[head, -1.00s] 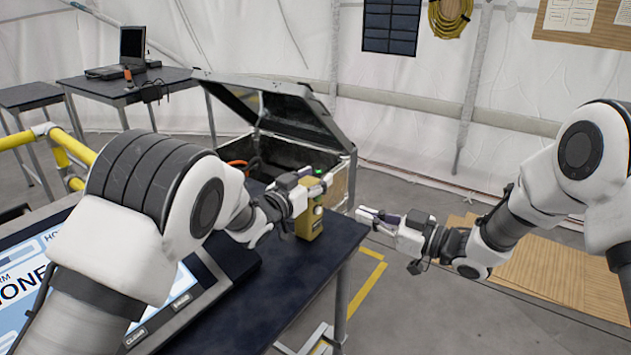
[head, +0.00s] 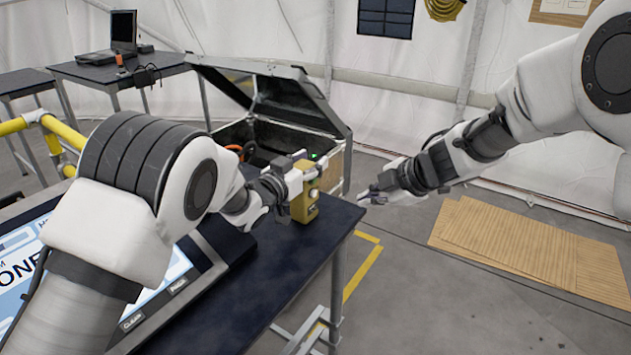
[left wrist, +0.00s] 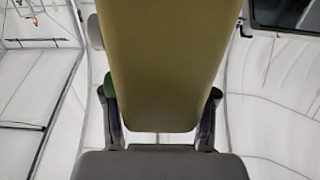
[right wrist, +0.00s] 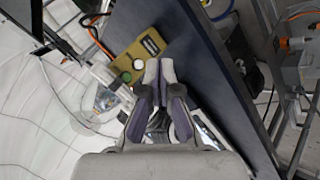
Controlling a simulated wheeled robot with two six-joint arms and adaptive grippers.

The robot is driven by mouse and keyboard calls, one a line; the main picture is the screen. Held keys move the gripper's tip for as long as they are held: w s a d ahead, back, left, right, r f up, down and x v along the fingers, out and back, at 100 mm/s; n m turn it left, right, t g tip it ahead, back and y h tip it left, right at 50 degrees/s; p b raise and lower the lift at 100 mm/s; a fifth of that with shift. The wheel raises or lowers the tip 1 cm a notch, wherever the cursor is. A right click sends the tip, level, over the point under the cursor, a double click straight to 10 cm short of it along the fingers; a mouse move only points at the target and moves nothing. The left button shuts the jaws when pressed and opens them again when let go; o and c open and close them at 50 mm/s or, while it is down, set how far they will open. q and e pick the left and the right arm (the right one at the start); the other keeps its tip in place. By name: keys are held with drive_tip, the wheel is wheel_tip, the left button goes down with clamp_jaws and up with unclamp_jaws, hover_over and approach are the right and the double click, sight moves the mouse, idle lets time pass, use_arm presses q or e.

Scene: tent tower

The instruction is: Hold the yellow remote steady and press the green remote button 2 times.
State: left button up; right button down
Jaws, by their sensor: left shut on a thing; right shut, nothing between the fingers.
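The yellow remote (head: 303,208) stands upright at the far edge of the dark table in the head view. My left gripper (head: 305,172) is shut on it; the left wrist view shows the remote's broad face (left wrist: 160,65) between the fingers. A green button (left wrist: 109,86) shows at its left edge there. In the right wrist view the remote (right wrist: 150,44) carries a green button (right wrist: 127,77) and a pale round button (right wrist: 138,65). My right gripper (head: 367,198) is shut and empty, to the right of the remote and apart from it. Its fingertips (right wrist: 158,72) appear close to the buttons.
An open case (head: 270,135) stands behind the remote. The dark table (head: 285,268) carries a screen panel (head: 165,290) at the left. A laptop (head: 122,38) sits on a back table. Flat boards (head: 520,250) lie on the floor at right. Space right of the remote is free.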

drive_tip(key=shift+w+a, duration=0.85)
drive_tip(key=shift+a, duration=0.35)
drive_tip(key=shift+w+a, duration=0.9)
drive_tip(key=shift+a, duration=0.35)
drive_tip(key=shift+w+a, duration=0.85)
drive_tip(key=shift+a, duration=0.35)
drive_tip(key=shift+w+a, duration=0.2)
drive_tip(key=shift+a, duration=0.15)
drive_tip(key=shift+w+a, duration=0.25)
drive_tip(key=shift+a, duration=0.05)
drive_tip(key=shift+d, duration=0.1)
drive_tip(key=shift+s+d, duration=0.5)
drive_tip(key=shift+d, duration=0.1)
drive_tip(key=shift+s+d, duration=0.75)
drive_tip(key=shift+d, duration=0.25)
drive_tip(key=shift+s+d, duration=0.7)
drive_tip(key=shift+d, duration=0.3)
